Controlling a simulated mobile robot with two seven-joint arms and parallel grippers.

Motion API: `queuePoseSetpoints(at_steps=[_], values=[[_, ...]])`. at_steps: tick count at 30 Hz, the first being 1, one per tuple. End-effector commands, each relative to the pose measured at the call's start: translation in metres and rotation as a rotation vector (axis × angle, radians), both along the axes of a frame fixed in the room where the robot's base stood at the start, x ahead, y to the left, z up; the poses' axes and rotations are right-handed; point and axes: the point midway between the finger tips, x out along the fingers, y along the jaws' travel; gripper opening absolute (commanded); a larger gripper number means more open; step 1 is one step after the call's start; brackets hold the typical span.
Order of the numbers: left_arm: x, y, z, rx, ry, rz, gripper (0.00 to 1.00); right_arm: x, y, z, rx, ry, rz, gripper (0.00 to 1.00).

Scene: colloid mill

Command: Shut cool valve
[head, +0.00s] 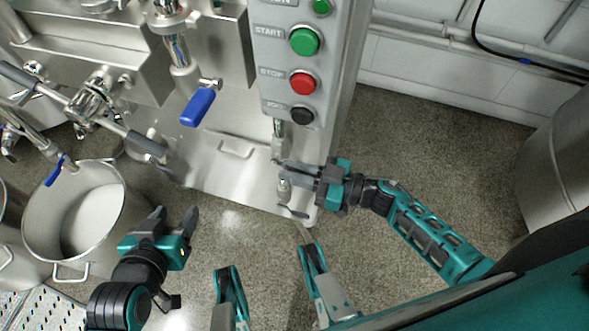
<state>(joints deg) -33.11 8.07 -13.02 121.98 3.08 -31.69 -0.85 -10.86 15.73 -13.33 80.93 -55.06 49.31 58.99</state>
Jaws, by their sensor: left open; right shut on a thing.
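My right gripper (281,168) reaches in from the right, just below the grey control panel, with its fingers shut at a small metal valve (285,188) on a vertical pipe. The fingers cover much of that valve, so its handle position is unclear. No label for the cool valve is readable. A blue lever handle (198,107) hangs from a fitting at the machine's centre, clear of both grippers. Another blue handle (55,170) is at the left above a pot. My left gripper (173,217) is open and empty above the floor, right of the pot.
The control panel (285,60) carries green, red and black buttons. A steel pot (118,215) stands at the left. A large metal drum (565,150) stands at the right. Speckled floor (440,140) is clear between machine and drum.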

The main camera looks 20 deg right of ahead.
Motion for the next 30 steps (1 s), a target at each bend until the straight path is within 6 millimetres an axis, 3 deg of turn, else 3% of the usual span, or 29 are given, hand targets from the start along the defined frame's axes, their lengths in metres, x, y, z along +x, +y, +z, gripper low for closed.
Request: queuePoseSetpoints(at_steps=[15,28,29,30], values=[[-0.003,0.010,0.040,0.019,-0.010,0.016,0.55,0.000,-0.001,0.010,-0.107,0.071,0.000,0.00],[-0.006,0.012,0.039,0.024,-0.003,0.013,0.55,0.000,-0.001,0.006,-0.119,0.079,0.000,0.00],[-0.006,0.012,0.039,0.024,-0.002,0.013,0.55,0.000,-0.001,0.006,-0.119,0.079,0.000,0.17],[-0.006,0.012,0.039,0.024,-0.002,0.013,0.55,0.000,-0.001,0.006,-0.119,0.079,0.000,0.20]])
